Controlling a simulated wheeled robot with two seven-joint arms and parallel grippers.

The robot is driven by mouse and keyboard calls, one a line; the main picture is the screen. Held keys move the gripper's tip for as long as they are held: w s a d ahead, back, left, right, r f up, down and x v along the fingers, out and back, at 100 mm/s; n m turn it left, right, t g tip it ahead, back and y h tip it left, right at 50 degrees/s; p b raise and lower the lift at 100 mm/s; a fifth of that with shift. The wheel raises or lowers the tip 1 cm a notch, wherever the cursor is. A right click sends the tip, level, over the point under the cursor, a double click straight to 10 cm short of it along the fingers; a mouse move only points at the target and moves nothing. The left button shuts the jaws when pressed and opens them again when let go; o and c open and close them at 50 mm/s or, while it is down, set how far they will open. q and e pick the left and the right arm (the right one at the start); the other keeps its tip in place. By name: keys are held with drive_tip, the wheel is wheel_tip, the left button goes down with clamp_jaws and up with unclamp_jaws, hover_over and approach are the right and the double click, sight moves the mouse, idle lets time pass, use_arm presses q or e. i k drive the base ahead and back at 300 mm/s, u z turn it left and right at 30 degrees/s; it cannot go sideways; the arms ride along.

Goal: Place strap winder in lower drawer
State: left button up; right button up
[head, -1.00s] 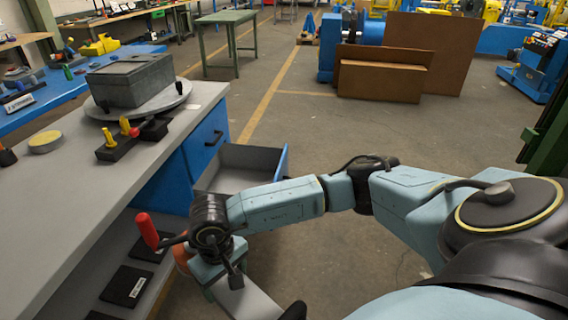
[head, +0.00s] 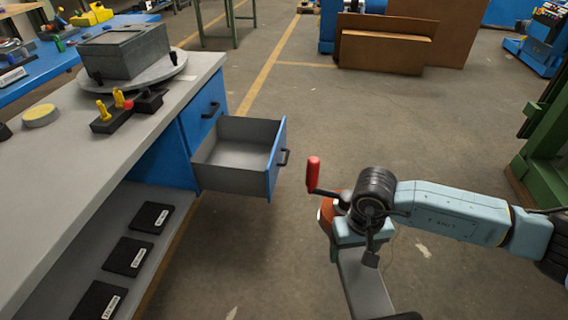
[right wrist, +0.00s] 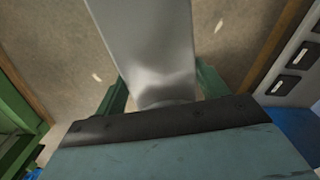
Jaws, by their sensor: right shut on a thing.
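The strap winder shows as a red crank grip (head: 314,172) on a black crank arm, with an orange-red part below it. My right gripper (head: 360,240) is shut on it, in the air to the right of the open drawer. A flat grey metal piece (head: 366,287) extends from the gripper; in the right wrist view the grey piece (right wrist: 147,50) runs between the green fingers. The lower drawer (head: 240,180) is pulled out from the blue cabinet and looks empty. My wrist hides part of the winder. My left gripper is out of view.
A closed upper drawer (head: 205,112) sits above the open one. The grey bench top (head: 85,165) carries a round turntable with a grey box and a black block with yellow pegs. Several black labelled pads lie on the lower shelf (head: 185,215). The floor right of the drawer is clear.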

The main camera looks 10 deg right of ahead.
sight(257, 166)
drive_tip(key=z, duration=1.15)
drive_tip(key=i, duration=3.6)
drive_tip(key=u, duration=3.65)
